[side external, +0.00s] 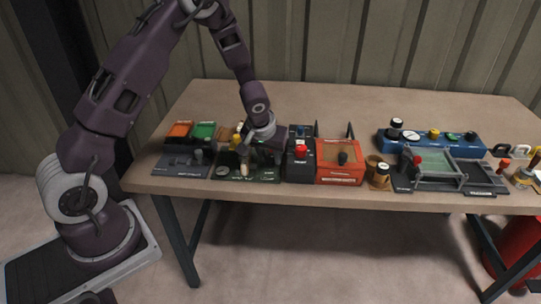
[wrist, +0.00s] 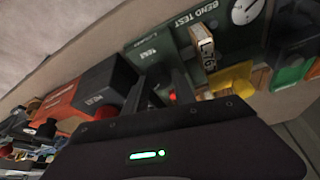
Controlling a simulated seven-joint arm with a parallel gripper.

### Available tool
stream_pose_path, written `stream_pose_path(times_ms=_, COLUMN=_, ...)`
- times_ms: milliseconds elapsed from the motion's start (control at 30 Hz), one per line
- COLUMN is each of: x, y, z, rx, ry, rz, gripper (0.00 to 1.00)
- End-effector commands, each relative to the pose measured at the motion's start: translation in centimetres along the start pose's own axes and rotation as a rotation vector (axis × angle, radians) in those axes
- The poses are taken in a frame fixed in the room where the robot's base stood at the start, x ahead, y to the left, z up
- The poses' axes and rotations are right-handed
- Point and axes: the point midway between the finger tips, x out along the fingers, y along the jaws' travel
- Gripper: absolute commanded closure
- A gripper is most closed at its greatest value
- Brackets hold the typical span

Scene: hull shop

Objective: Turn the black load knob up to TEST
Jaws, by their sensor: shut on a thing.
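My gripper (side external: 267,158) reaches down over the panel's right part. The knob's pointer and setting cannot be read. A pale tagged specimen (wrist: 202,47) and a white dial (wrist: 246,10) sit on the same panel.
A black box with a red knob (side external: 301,149) stands close to the right of my gripper, then an orange box (side external: 338,176). Green (side external: 203,131) and orange (side external: 179,129) trays lie left. A blue unit (side external: 455,145) stands farther right. The table's back area is clear.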

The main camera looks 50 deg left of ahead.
Motion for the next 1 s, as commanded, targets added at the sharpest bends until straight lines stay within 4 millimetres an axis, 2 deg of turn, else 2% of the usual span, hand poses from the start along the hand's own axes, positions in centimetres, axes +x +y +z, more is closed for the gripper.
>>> stream_pose_path(times_ms=1000, x=0.15, y=-0.55, z=-0.27, rx=0.881, ry=-0.001, rz=0.371, gripper=1.00)
